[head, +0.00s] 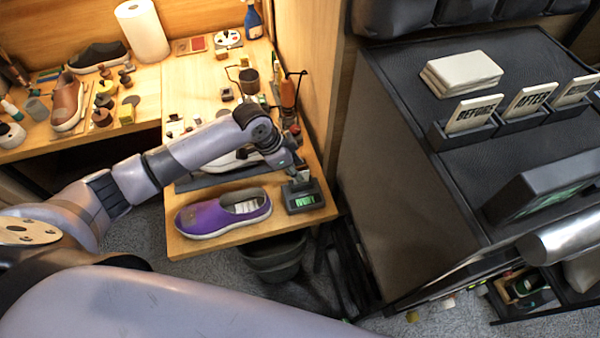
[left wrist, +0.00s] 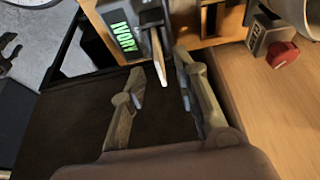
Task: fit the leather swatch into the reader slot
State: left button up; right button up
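The swatch reader (head: 303,199) is a dark box with a lit green screen at the front right corner of the wooden bench. In the left wrist view the reader (left wrist: 104,30) shows "IVORY" on its screen. A thin leather swatch (left wrist: 160,62), pale at its tip with a tan side, sticks out of the reader's slot side. How deep it sits is hidden. My left gripper (left wrist: 160,75) is open, one finger on each side of the swatch's free end, with visible gaps. In the head view this gripper (head: 298,176) is just above the reader, small and partly hidden. My right gripper is not in view.
A purple slip-on shoe (head: 224,212) lies left of the reader at the bench's front. A grey bin (head: 275,258) is below the bench edge. A dark cabinet (head: 400,175) stands right of it. A red knob (left wrist: 283,55) is near in the wrist view.

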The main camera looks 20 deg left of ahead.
pick_arm(q)
jog(key=v, duration=0.7)
jog(key=shift+s+a+r, duration=0.1)
jog(key=shift+r, duration=0.05)
